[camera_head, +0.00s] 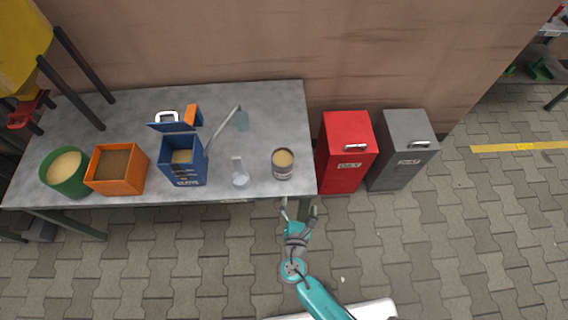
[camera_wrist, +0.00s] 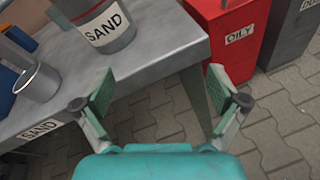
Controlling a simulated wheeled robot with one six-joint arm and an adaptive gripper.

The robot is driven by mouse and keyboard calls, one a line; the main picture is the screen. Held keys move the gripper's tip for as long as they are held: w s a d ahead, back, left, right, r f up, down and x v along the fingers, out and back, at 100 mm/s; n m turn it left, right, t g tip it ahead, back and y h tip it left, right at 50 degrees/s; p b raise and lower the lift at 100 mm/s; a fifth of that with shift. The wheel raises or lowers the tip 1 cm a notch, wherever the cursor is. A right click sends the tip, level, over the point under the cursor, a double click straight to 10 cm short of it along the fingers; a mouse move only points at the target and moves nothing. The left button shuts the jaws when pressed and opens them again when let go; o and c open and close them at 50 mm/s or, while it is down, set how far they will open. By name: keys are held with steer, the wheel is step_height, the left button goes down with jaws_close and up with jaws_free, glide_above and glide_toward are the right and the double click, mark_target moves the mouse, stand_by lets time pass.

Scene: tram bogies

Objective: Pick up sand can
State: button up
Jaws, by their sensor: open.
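The sand can (camera_head: 283,163) is a grey metal can with tan sand inside, standing upright near the right front of the grey table. In the wrist view the can (camera_wrist: 106,27) shows a white label reading SAND, and its top is cut off. My gripper (camera_head: 298,205) is in front of the table's front edge, close to the can but apart from it. In the wrist view its green-padded fingers (camera_wrist: 160,92) are spread wide with nothing between them.
A red OILY bin (camera_head: 346,140) and a grey bin (camera_head: 410,140) stand right of the table. Paved floor in front is clear.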

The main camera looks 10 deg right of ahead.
mark_target(279, 173)
steer(key=w+a+r+n, duration=0.1)
steer(key=w+a, duration=0.1)
steer(key=w+a+r+n+t, duration=0.1)
steer(key=a+r, duration=0.1)
steer(key=w+a+r+n+t, duration=0.1)
steer(key=w+a, duration=0.1)
steer(key=shift+w+a+r+n+h, duration=0.15)
steer(key=shift+w+r+n+h, duration=0.2)
steer(key=shift+n+h, duration=0.05)
steer(key=shift+w+r, duration=0.15)
steer(key=shift+w, duration=0.15)
steer(key=x, duration=0.5)
steer(key=shift+d+x, duration=0.2)
steer(key=shift+x, duration=1.1)
steer(key=shift+d+x, duration=0.15)
steer(key=shift+x, duration=1.2)
steer(key=shift+s, duration=0.1)
steer(key=c, duration=1.1)
steer(key=shift+r, duration=0.25)
steer(key=shift+c, duration=0.2)
steer(key=shift+r, duration=4.6)
steer(key=shift+r, duration=0.15)
